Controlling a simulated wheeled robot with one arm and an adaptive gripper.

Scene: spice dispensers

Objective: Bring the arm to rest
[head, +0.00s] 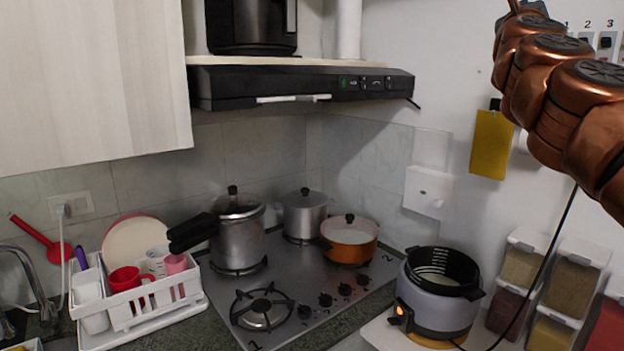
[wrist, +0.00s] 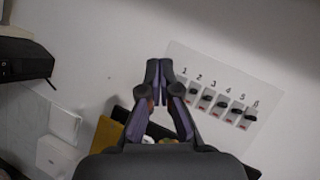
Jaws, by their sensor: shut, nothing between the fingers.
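My gripper (wrist: 160,70) shows in the wrist view with its fingers together and nothing between them. It is in front of a white wall, just left of a panel of numbered switches (wrist: 215,98). How far it is from the wall I cannot tell. In the head view my copper-coloured arm crosses the upper right, raised well above the counter, and the gripper itself does not clearly show there. The spice dispensers (head: 570,275) stand at the lower right of the head view, below the arm.
A rice cooker (head: 440,300) with an orange light stands open left of the dispensers. The hob (head: 290,290) holds several pots. A range hood (head: 300,86) juts out above it. A yellow card (head: 490,145) hangs on the wall near my arm. A dish rack (head: 150,312) is at left.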

